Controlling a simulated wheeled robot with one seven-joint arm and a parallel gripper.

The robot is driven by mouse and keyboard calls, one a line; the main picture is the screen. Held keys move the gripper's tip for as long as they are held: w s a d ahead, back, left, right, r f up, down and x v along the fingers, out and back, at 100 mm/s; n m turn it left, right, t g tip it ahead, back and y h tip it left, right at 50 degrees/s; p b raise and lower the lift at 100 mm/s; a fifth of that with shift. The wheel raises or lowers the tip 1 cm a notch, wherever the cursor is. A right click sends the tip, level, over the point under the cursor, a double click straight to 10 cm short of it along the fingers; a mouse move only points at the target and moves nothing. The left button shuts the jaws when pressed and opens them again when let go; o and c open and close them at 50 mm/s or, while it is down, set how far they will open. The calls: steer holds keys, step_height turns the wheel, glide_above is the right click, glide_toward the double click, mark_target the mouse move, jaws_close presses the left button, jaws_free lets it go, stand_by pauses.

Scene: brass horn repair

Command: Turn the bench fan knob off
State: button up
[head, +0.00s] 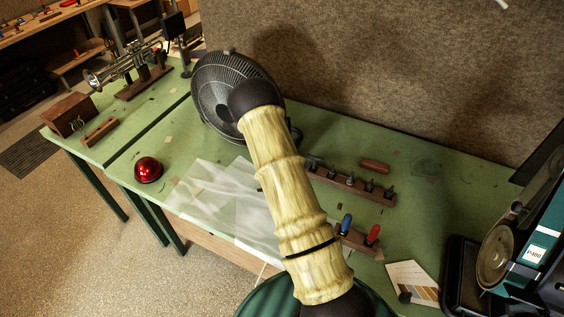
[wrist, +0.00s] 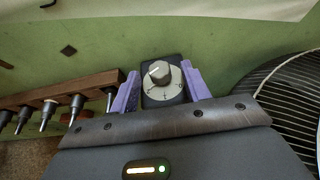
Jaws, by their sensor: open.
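The fan knob (wrist: 159,71) is a round grey knob with a pale pointer mark. It sits on a light dial plate with small marks, on a black control box (wrist: 152,101). I cannot read which mark the pointer meets. My gripper (wrist: 161,76) is open, its purple fingers on either side of the control box and knob in the wrist view; I cannot tell whether they touch. The black bench fan (head: 212,92) stands at the back of the green bench, and its grille (wrist: 293,112) shows at right in the wrist view. My arm hides the knob and gripper in the head view.
A wooden tool rack (head: 345,183) stands right of my arm, and it also shows at left in the wrist view (wrist: 92,82). A red dome (head: 148,169) and a translucent sheet (head: 215,200) lie on the green bench (head: 440,185). A felt-covered wall (head: 400,70) rises behind.

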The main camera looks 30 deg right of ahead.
steer(key=shift+d+f, duration=0.1)
steer(key=shift+f, duration=0.1)
steer(key=c, duration=1)
